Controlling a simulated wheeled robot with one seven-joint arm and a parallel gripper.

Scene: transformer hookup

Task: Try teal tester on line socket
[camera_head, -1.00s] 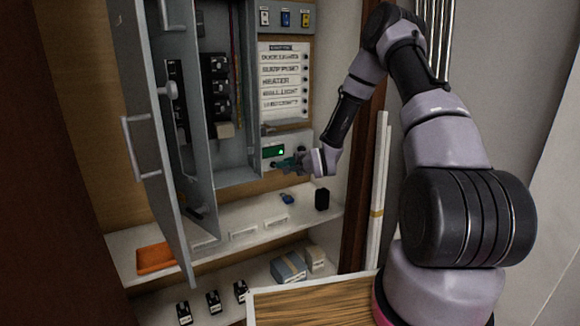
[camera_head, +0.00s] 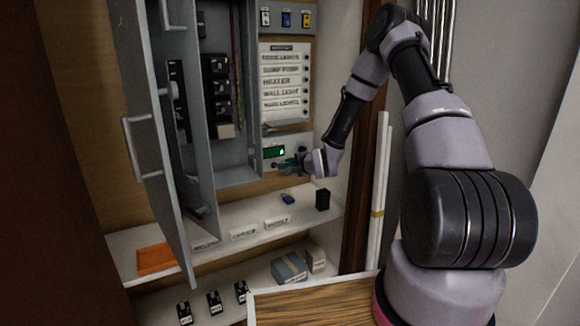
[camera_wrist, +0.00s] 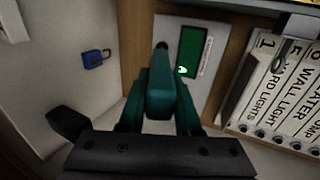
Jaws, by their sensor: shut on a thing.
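My gripper (camera_head: 305,160) is shut on the teal tester (camera_wrist: 161,92), which points away from the wrist camera. The tester's dark tip (camera_wrist: 162,47) is at or just in front of the white plate (camera_wrist: 168,30) on the cabinet back. I cannot tell whether the tip is in a socket; the tester and gripper hide that spot.
The grey cabinet door (camera_head: 160,150) stands open at left. A blue padlock (camera_head: 287,199) and a black block (camera_head: 322,200) are on the shelf below my gripper. Label strips (camera_head: 282,82) are above.

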